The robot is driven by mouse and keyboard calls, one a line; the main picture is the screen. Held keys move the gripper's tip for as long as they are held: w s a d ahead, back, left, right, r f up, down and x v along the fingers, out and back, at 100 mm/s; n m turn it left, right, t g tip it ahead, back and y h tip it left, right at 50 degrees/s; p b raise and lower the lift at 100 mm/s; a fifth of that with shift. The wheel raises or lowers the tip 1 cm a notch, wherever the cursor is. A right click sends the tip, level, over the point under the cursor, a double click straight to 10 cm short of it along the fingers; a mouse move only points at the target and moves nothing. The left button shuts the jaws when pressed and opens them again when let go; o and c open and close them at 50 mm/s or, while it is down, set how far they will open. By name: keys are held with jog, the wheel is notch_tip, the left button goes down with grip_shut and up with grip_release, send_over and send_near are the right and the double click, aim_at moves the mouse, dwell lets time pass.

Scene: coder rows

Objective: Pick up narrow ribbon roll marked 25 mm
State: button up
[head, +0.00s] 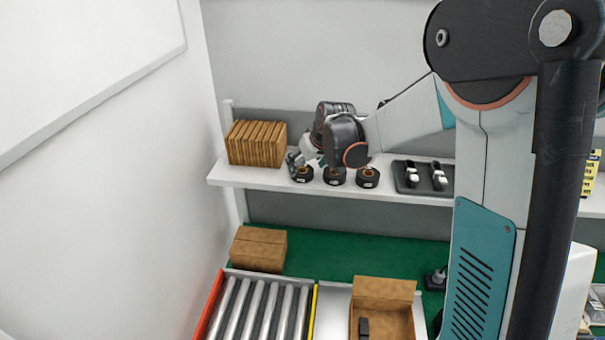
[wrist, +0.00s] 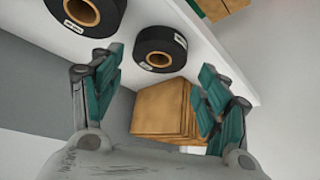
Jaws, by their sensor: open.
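Three black ribbon rolls with brown cores stand in a row on the white shelf: a left roll (head: 302,174), a middle roll (head: 335,176) and a right roll (head: 368,178). Their small white labels are too small to read, so I cannot tell which is marked 25 mm. My gripper (head: 297,161) is at the left roll, its fingers partly overlapping it in the head view. In the wrist view my gripper (wrist: 158,88) is open and empty. One roll (wrist: 160,48) lies beyond the gap between the fingers; another roll (wrist: 86,16) is at the upper left, cut by the frame edge.
A stack of flat cardboard pieces (head: 257,144) stands on the shelf (head: 228,177) left of the rolls. A dark tray (head: 424,178) with two devices lies to the right. Below are a closed carton (head: 259,249), a roller conveyor (head: 260,306) and an open box (head: 384,291).

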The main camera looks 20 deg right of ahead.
aim_at(304, 168)
jog(key=shift+x, duration=2.25)
jog(key=shift+c, duration=0.3)
jog(key=c, duration=0.8)
jog(key=shift+r, duration=0.1)
